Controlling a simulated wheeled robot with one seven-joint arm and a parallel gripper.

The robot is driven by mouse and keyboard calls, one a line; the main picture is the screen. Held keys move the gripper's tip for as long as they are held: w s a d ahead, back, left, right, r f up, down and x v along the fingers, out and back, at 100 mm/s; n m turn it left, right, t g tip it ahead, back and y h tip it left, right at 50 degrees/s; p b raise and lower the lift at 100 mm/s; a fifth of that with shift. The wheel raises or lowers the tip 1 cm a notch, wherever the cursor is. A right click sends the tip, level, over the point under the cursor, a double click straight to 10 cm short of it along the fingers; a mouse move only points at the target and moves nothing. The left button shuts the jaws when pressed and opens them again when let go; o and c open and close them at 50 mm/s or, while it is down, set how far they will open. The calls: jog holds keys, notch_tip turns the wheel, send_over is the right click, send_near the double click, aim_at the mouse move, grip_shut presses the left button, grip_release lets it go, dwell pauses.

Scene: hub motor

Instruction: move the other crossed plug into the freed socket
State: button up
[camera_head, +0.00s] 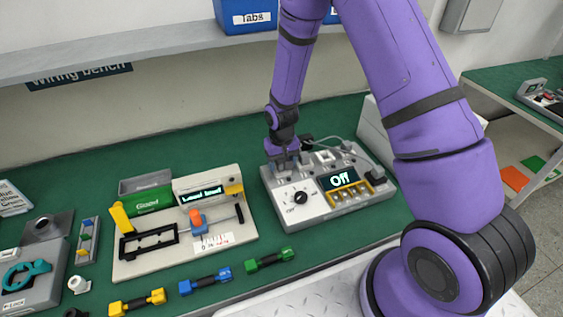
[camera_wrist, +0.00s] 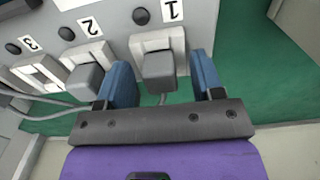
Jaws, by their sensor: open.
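A grey control box (camera_head: 284,208) stands on the green bench, its display reading "Off". In the wrist view, its side carries sockets labelled 1, 2 and 3. A grey plug (camera_wrist: 159,68) sits in socket 1 (camera_wrist: 157,42). Another grey plug (camera_wrist: 86,78) sits at socket 2 (camera_wrist: 88,53), with a cable by it. In the head view my gripper (camera_head: 284,160) is at the box's back left.
A beige fixture (camera_head: 150,262) with a display and an orange knob stands left of the box. Yellow (camera_head: 137,302), blue (camera_head: 205,281) and green (camera_head: 270,260) bar-shaped pieces lie in front. A shelf (camera_head: 130,57) with a blue bin (camera_head: 246,16) runs above the bench.

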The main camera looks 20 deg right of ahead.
jog(key=shift+r, duration=0.1)
notch_tip(320, 180, up, 11)
jog(key=shift+f, duration=0.2)
dwell(0.4)
